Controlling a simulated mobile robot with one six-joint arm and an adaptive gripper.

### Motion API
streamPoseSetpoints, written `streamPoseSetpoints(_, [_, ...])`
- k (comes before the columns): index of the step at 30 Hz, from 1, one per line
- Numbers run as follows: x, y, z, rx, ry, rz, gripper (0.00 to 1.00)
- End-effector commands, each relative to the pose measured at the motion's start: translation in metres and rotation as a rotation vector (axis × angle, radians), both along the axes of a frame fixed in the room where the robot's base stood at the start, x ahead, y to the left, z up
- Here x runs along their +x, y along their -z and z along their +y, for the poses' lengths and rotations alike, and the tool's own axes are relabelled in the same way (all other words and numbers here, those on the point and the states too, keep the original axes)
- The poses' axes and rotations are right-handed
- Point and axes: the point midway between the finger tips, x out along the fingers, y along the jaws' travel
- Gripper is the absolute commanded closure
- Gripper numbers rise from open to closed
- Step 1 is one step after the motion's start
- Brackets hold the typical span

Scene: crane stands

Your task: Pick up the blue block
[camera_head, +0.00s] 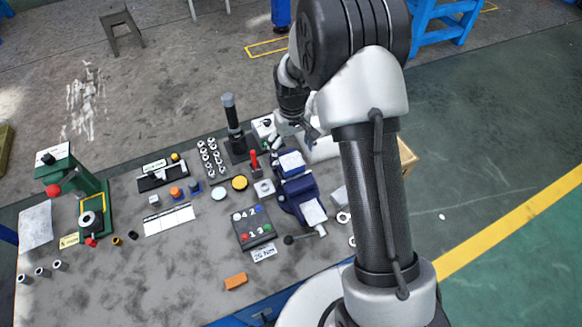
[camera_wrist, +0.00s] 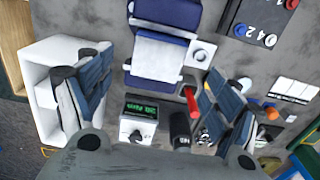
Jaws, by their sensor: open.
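My gripper (camera_head: 302,128) hangs over the back right of the bench in the head view, partly hidden by my arm. In the wrist view its two fingers are spread wide, with nothing between the tips (camera_wrist: 158,72). I cannot surely single out a plain blue block. Small orange and blue pieces (camera_wrist: 271,113) also show beyond the right finger in the wrist view. My gripper is well apart from these pieces.
A dark blue vise (camera_head: 298,190) stands near the gripper and also shows in the wrist view (camera_wrist: 163,22). A black upright post (camera_head: 232,118), a red lever (camera_head: 254,163) and a numbered button panel (camera_head: 254,228) are close by. An orange block (camera_head: 236,281) lies at the front; bare bench surrounds it.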

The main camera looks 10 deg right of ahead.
Motion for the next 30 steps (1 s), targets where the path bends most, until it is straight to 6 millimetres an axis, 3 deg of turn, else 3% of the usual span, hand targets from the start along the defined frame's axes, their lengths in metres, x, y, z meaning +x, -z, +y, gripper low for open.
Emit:
streamPoseSetpoints(3, [0.000,0.022,0.000,0.000,0.000,0.001,0.17])
streamPoseSetpoints(13, [0.002,0.043,0.000,0.000,0.000,-0.001,0.17])
streamPoseSetpoints(21, [0.007,0.082,-0.001,0.000,0.000,0.000,0.17])
streamPoseSetpoints(30, [0.007,0.083,-0.001,0.000,0.000,-0.002,0.19])
